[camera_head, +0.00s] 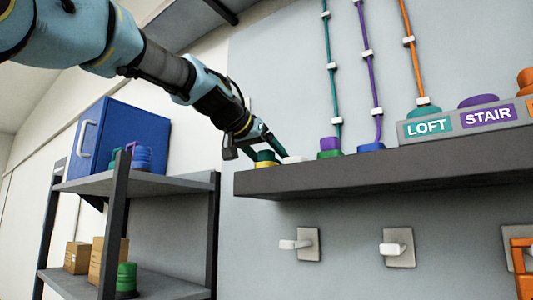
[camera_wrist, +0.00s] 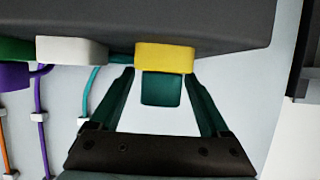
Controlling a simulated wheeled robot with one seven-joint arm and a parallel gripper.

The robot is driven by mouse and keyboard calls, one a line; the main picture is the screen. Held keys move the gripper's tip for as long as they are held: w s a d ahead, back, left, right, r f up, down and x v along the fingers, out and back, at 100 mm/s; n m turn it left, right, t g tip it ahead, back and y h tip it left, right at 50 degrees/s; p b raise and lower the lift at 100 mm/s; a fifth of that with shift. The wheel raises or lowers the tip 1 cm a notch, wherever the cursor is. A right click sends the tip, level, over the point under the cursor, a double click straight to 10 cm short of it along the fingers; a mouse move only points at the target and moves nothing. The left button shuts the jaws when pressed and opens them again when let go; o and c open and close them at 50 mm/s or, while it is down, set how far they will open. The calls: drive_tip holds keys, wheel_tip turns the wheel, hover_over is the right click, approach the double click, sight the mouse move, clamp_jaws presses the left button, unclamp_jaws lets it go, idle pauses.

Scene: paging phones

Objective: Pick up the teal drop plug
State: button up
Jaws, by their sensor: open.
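The teal drop plug (camera_head: 266,155) sits on a yellow base (camera_head: 262,165) at the left end of the dark shelf. In the wrist view the teal plug (camera_wrist: 161,90) stands out from the yellow base (camera_wrist: 164,57). My gripper (camera_head: 268,146) is open at the plug. In the wrist view my gripper's (camera_wrist: 161,76) two dark teal fingers lie on either side of the plug, with a visible gap on each side. The fingertips come close to the yellow base; I cannot tell whether they touch it.
On the dark shelf (camera_head: 380,176), a white base (camera_head: 293,159), a purple plug (camera_head: 329,143) on a green base and a blue base (camera_head: 371,147) stand to the right. Farther right is the LOFT and STAIR label panel (camera_head: 455,123). A rack (camera_head: 170,182) with a blue box stands left.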

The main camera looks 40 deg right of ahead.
drive_tip(key=shift+w+d+f, duration=0.1)
drive_tip(key=shift+d+f, duration=0.1)
drive_tip(key=shift+d, duration=0.15)
drive_tip(key=shift+c, duration=0.2)
clamp_jaws()
